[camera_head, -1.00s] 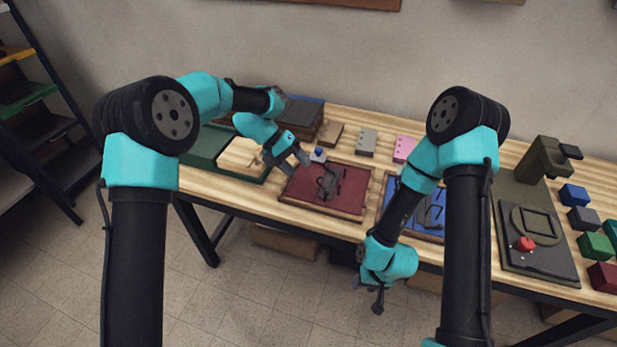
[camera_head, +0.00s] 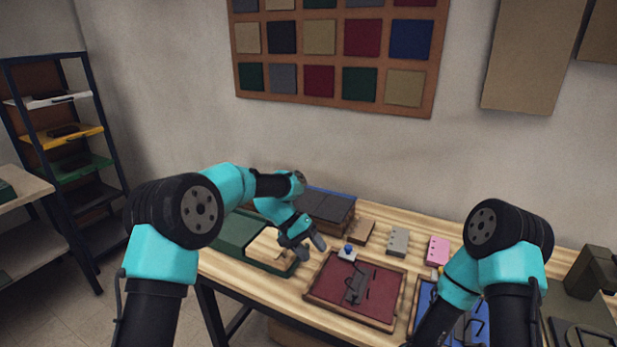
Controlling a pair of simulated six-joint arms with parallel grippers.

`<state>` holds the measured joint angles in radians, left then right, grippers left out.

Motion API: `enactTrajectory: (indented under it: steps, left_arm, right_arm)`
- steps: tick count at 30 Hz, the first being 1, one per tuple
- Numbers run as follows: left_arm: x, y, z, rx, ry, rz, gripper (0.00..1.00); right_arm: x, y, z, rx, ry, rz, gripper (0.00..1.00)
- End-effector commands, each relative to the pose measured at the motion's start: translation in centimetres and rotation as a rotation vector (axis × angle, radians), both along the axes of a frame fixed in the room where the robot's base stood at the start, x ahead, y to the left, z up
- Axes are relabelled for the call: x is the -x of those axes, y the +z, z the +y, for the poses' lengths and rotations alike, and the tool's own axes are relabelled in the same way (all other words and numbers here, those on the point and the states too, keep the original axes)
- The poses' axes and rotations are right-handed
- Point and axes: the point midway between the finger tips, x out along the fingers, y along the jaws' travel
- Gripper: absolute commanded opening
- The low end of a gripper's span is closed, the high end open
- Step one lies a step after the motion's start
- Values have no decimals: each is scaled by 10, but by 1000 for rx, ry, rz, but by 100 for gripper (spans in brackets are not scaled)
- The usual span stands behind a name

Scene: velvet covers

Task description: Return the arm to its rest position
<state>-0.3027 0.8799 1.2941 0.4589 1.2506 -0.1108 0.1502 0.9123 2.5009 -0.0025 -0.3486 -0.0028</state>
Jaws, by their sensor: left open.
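My left gripper (camera_head: 309,247) is open and empty. It hangs above the table between the green tray (camera_head: 241,230) and the dark red board (camera_head: 374,291), close to the tray's wooden block (camera_head: 268,246). My left arm (camera_head: 236,192) is bent, reaching in from the left. My right arm (camera_head: 483,262) comes in at the lower right and points down in front of the blue tray (camera_head: 424,300). Its gripper is below the picture's edge.
A small blue-topped piece (camera_head: 347,252) stands behind the red board, and a dark grey box (camera_head: 327,205) stands at the back left. A grey block (camera_head: 397,241) and pink block (camera_head: 437,250) stand at the back. A shelf rack (camera_head: 65,140) stands at left.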

Motion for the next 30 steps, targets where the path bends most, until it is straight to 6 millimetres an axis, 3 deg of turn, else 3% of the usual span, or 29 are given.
enactTrajectory:
  steps: [5, 11, 17, 22, 26, 30]
  left_arm:
    - [-6, -33, 39, -57, 122, -24, 56]
    - [-7, -95, 117, -169, 345, -88, 56]
    - [11, -148, 197, -272, 548, -169, 56]
    - [50, -195, 241, -343, 635, -217, 56]
    - [102, -237, 246, -384, 608, -222, 56]
    - [171, -274, 246, -411, 552, -218, 56]
  right_arm:
    - [0, 0, 0, 0, 0, 0, 43]
    - [0, 0, 0, 0, 0, 0, 43]
    - [0, 0, 0, 0, 0, 0, 43]
    - [0, 0, 0, 0, 0, 0, 43]
    - [0, 0, 0, 0, 0, 0, 43]
    - [0, 0, 0, 0, 0, 0, 43]
